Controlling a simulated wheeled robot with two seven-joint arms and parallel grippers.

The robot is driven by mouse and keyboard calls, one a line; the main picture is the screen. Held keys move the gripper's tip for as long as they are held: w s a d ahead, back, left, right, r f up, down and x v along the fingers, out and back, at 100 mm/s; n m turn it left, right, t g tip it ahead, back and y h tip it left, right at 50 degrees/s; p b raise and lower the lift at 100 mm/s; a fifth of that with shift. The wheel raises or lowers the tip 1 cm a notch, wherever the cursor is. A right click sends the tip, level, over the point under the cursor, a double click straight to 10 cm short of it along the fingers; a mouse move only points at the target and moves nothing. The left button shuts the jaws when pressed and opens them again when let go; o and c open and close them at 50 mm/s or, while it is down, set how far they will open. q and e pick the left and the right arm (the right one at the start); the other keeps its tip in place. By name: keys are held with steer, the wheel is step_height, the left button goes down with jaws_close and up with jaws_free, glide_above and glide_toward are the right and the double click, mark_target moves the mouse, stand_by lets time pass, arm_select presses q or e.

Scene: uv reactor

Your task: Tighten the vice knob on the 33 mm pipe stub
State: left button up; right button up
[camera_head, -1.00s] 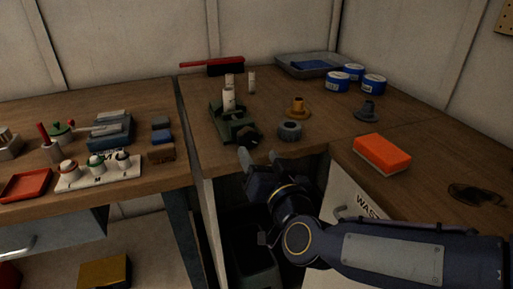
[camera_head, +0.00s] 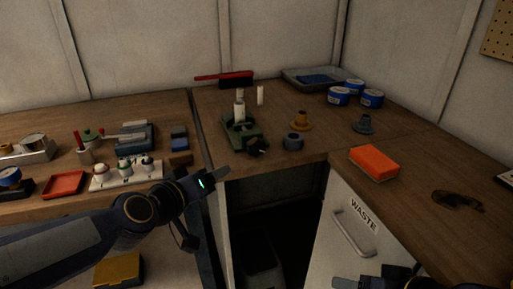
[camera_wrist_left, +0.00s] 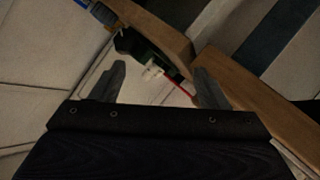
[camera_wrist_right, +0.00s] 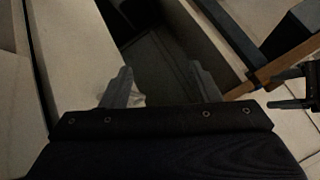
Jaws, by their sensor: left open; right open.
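The green vice (camera_head: 238,131) stands near the front edge of the middle bench. Its dark knob (camera_head: 257,147) faces the front edge. A white pipe stub (camera_head: 239,112) stands upright at the vice; I cannot tell how firmly it is clamped. My left gripper (camera_head: 222,179) is open and empty, in front of and below the bench edge, left of the knob and apart from it. The vice (camera_wrist_left: 136,42) also shows small in the left wrist view. My right gripper (camera_head: 346,283) is open, low at the bottom edge, far from the vice, partly cut off.
Another white stub (camera_head: 260,95) stands behind the vice. A grey ring (camera_head: 293,141) and an orange flanged part (camera_head: 301,120) sit to its right. A red brush (camera_head: 235,79) lies behind. An orange sponge (camera_head: 374,163) is on the right bench, above the waste cabinet (camera_head: 346,225).

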arm_select(q)
steer(key=w+d+r+t+y, duration=0.1)
steer(key=w+d, duration=0.2)
steer(key=n+t+y+p, duration=0.1)
steer(key=n+t+y, duration=0.25)
steer(key=y, duration=0.65)
glide_toward(258, 149)
steer(key=x, duration=0.3)
steer(key=shift+w+a, duration=0.15)
steer(key=shift+w, duration=0.2)
steer(key=shift+s+d+n+y, duration=0.25)
steer(key=shift+n+y, duration=0.05)
steer(key=shift+n, duration=0.05)
steer(key=x, duration=0.7)
steer(key=shift+w+a+f, duration=0.1)
steer(key=shift+w+a, duration=0.05)
steer(key=shift+w, duration=0.15)
arm_select(e)
steer(key=shift+m+g+h, duration=0.3)
steer(key=shift+g+h, duration=0.2)
steer(key=shift+g, duration=0.4)
steer(key=s, duration=0.1)
steer(key=s+d, duration=0.1)
steer(key=s, duration=0.1)
steer(key=s+d+f, duration=0.1)
steer(key=s, duration=0.1)
steer(key=shift+s, duration=0.25)
arm_select(q)
steer(key=shift+c, duration=0.4)
